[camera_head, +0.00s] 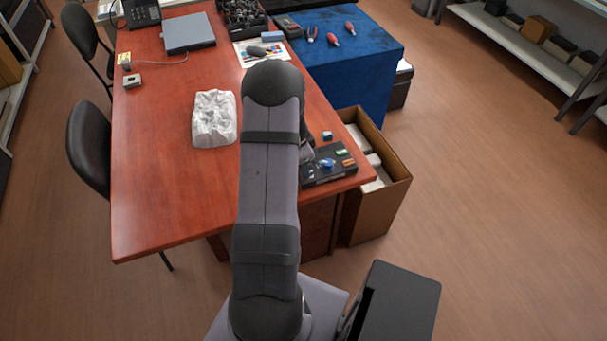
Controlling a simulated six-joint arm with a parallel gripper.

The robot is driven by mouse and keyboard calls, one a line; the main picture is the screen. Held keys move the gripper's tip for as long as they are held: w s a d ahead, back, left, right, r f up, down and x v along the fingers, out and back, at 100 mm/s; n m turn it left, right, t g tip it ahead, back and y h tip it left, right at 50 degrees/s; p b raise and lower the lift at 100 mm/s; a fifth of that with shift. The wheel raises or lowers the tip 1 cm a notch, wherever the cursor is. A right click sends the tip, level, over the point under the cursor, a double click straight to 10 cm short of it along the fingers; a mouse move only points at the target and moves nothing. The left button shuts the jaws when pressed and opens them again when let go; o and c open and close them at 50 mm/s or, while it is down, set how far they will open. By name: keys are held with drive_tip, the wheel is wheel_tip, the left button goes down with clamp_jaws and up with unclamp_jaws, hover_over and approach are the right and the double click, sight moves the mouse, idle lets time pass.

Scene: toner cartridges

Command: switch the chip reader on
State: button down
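A flat black box (337,166) lies at the right front edge of the red-brown desk. It carries a blue round part (328,164) and small green and orange parts; it looks like the chip reader, but I cannot read any label or see whether it is on. My arm reaches over the desk from the front and hides the box's left side. A grey piece of my arm's end (306,150) shows just beside the box, at its left. The fingers are hidden behind the arm, so I cannot tell whether they are open or touching anything.
A crumpled white bag (214,118) lies left of my arm. An open cardboard carton (377,190) stands against the desk's right side. The desk's left front (165,190) is clear.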

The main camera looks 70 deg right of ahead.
drive_tip(key=shift+f, duration=0.15)
wheel_tip(320, 180, up, 7)
drive_tip(key=p, duration=0.4)
idle(0.6)
idle(0.4)
